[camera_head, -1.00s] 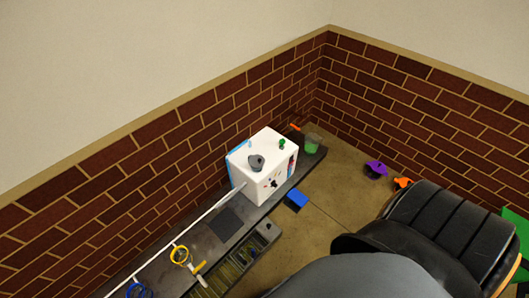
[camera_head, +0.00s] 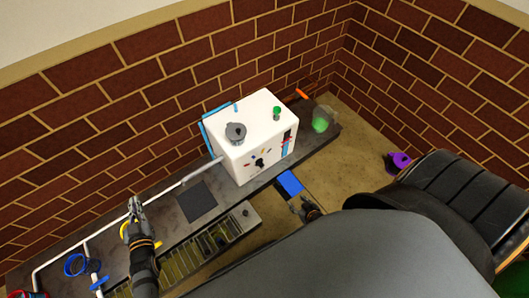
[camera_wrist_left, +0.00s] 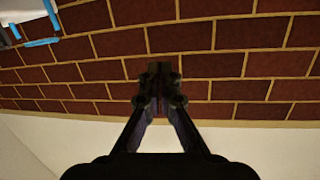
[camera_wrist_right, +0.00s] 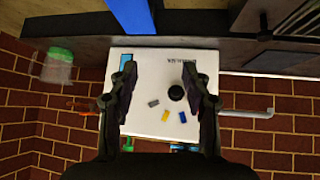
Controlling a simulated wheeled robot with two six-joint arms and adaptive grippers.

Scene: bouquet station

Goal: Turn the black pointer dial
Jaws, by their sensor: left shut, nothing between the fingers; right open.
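The black pointer dial (camera_head: 259,162) is on the front face of a white box (camera_head: 240,160) on the bench. In the right wrist view the dial (camera_wrist_right: 176,92) appears as a dark round knob on the white face (camera_wrist_right: 150,120), with small coloured pieces beside it. My right gripper (camera_head: 303,203) is in front of the box, low and to the right, apart from the dial. Its fingers (camera_wrist_right: 160,72) are open and empty, framing the face in that view. My left gripper (camera_head: 135,203) is above the bench at the left. It is shut and empty in the left wrist view (camera_wrist_left: 160,75).
A grey knob (camera_head: 235,132) and a green knob (camera_head: 277,113) stand on the box top. A clear cup with green contents (camera_head: 321,121) stands at the right. A dark mat (camera_head: 198,201) and slotted tray (camera_head: 215,240) are at the left.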

